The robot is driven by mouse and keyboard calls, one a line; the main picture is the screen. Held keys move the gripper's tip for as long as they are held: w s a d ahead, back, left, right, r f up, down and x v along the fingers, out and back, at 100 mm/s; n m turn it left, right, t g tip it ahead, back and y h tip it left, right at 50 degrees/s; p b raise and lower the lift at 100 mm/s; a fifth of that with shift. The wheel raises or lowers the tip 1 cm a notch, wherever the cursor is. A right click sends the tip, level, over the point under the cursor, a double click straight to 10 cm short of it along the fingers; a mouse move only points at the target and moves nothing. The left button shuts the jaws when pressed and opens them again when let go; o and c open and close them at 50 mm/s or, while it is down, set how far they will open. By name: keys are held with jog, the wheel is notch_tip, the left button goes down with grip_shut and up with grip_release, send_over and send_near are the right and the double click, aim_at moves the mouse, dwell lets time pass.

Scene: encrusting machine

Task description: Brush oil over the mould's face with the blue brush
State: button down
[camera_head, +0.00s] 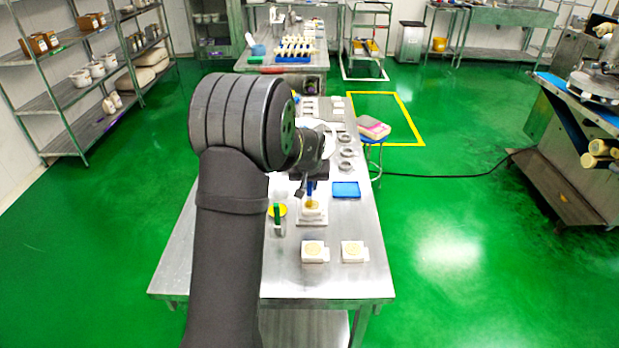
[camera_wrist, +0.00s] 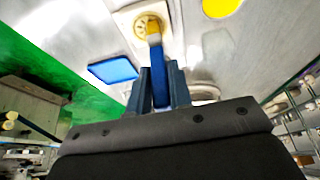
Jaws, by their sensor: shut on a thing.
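My gripper (camera_wrist: 160,88) is shut on the blue handle of the blue brush (camera_wrist: 160,72), which points away from the wrist. The brush's yellow bristles (camera_wrist: 154,36) overlap the edge of the mould's round patterned face in the wrist view. I cannot tell whether they touch it. The mould (camera_wrist: 131,17) is a pale block with a tan round face. In the head view the brush (camera_head: 311,188) is upright over the mould (camera_head: 312,219), and the bristle end hides part of the face. My arm hides much of the gripper there.
A blue tray (camera_head: 346,189) lies right of the mould. A yellow disc (camera_head: 283,209) and a green-topped item (camera_head: 277,214) stand left. Two pale moulds (camera_head: 314,252) (camera_head: 353,251) sit nearer the table's front edge. The steel table (camera_head: 340,281) has free room in front.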

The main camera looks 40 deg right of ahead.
jog(key=shift+s+a, duration=1.15)
jog(key=shift+s+d, duration=0.15)
jog(key=shift+d, duration=0.4)
jog(key=w+d, duration=0.1)
jog(key=d, duration=0.1)
jog(key=w+d, duration=0.2)
jog(key=shift+w+d, duration=0.2)
jog(key=shift+d, duration=0.2)
jog(key=shift+s+a, duration=2.1)
jog(key=shift+a, duration=0.1)
notch_tip(320, 180, up, 8)
send_over(309, 199)
jog(key=s, duration=0.3)
jog(key=shift+a+r, duration=0.1)
